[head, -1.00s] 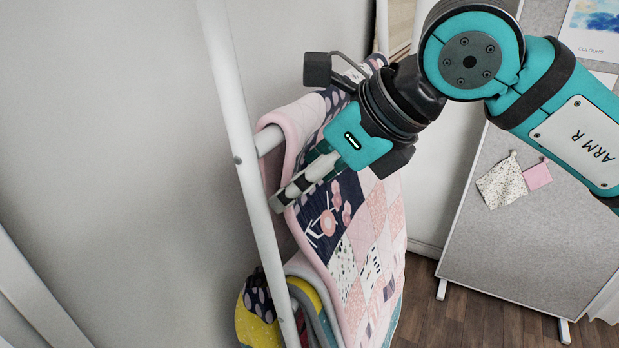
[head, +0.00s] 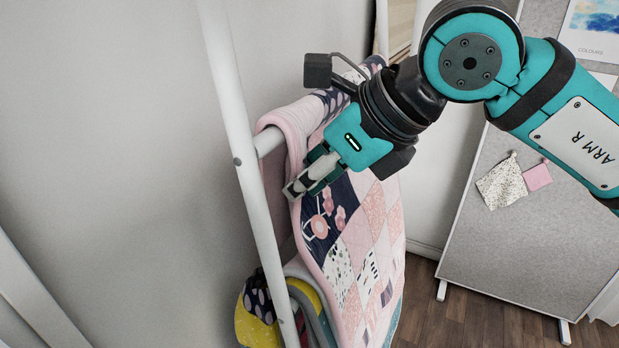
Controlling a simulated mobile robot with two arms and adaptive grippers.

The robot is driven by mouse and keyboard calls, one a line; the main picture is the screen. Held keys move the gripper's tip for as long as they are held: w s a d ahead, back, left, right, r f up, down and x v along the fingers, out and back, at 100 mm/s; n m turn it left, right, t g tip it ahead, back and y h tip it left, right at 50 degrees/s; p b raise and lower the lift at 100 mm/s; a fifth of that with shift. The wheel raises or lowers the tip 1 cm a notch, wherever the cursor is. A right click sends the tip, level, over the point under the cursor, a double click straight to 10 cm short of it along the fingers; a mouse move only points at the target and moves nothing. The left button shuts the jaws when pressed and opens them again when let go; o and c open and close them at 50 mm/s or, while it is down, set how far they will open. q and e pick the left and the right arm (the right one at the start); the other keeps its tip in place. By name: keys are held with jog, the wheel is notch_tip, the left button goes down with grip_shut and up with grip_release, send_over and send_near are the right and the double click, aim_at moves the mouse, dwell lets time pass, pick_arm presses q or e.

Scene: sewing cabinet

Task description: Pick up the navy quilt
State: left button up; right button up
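The navy quilt (head: 370,262), a patchwork of navy, pink and white squares with a pink border, hangs over the upper rung of a white ladder rack (head: 246,172). My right gripper (head: 306,180) comes in from the upper right and lies against the quilt's upper front, near its left border. Its fingers look closed together on the cloth; the far finger and the pinched fold are mostly hidden. The quilt still hangs on the rung. My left gripper is out of view.
A second quilt with yellow, navy and teal parts (head: 257,303) hangs lower on the rack, behind the first. A grey wall (head: 120,140) is close at the left.

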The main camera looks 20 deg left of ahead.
grip_shut()
jog(key=r+p, duration=0.2)
jog(key=r, duration=0.1)
jog(key=d+r+p, duration=0.1)
jog(key=r+p, duration=0.1)
jog(key=r, duration=0.2)
jog(key=r+p, duration=0.2)
jog(key=r, duration=0.1)
jog(key=shift+w+d+r, duration=0.15)
jog(key=shift+w+r, duration=0.05)
jog(key=shift+r, duration=0.2)
notch_tip(320, 180, up, 10)
jog(key=a+p, duration=0.1)
jog(key=p, duration=0.5)
jog(key=shift+s+r+p, duration=0.15)
jog(key=shift+s+p, duration=0.15)
jog(key=shift+p, duration=0.05)
jog(key=shift+a, duration=0.1)
jog(key=shift+w+a, duration=0.1)
jog(key=shift+w, duration=0.05)
